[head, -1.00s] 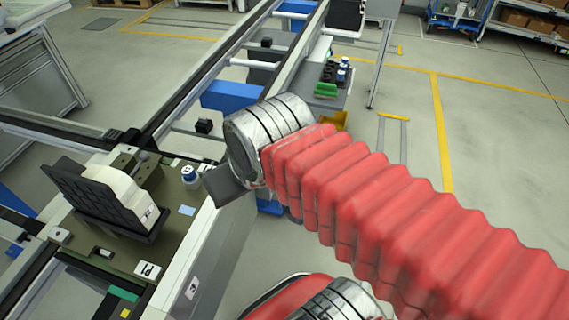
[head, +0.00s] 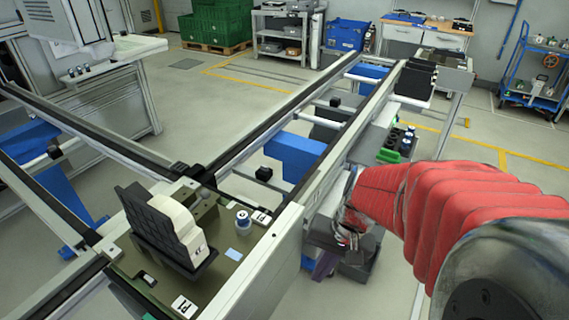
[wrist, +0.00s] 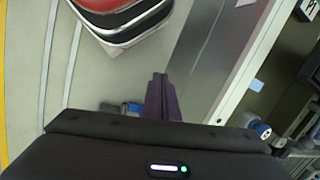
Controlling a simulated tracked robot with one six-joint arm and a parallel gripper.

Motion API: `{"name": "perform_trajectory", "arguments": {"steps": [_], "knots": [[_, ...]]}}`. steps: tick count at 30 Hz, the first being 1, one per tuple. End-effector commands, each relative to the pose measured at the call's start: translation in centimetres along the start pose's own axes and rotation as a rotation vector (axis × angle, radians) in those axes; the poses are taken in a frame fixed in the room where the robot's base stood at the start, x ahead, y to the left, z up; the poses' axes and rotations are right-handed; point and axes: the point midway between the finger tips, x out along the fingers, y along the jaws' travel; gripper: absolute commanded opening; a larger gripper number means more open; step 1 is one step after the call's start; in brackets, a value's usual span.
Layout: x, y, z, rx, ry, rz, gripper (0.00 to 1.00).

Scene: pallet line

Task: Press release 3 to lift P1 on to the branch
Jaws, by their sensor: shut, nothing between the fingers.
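Pallet P1 (head: 184,306) is an olive plate on the conveyor at the lower left of the head view. It bears a white block (head: 180,222) leaning on a black holder (head: 153,228). A round blue-and-white cap (head: 243,217) stands at its right corner beside a small label; it also shows in the wrist view (wrist: 261,130). My gripper (head: 325,265) is outside the right conveyor rail, its purple fingers low and partly hidden. In the wrist view the fingers (wrist: 160,95) are together and empty. I cannot make out release 3 or its label.
The pale side rail (head: 262,270) stands between my gripper and the pallet. Conveyor tracks (head: 275,120) run toward the back, with a blue drive box (head: 295,152) between them. A small bench (head: 398,145) with green and dark parts stands beyond my arm. Open floor lies right.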

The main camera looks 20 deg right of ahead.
Motion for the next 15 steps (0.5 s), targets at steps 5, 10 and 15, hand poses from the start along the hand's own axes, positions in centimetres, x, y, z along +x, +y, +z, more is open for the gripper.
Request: {"name": "perform_trajectory", "arguments": {"steps": [5, 10, 15], "knots": [[2.4, 0.8, -0.6, 0.176, -0.101, -0.094, 0.0], [4.4, 1.2, -1.4, 0.345, -0.181, -0.2, 0.0], [6.2, 1.4, -2.7, 0.519, -0.247, -0.323, 0.0]]}}
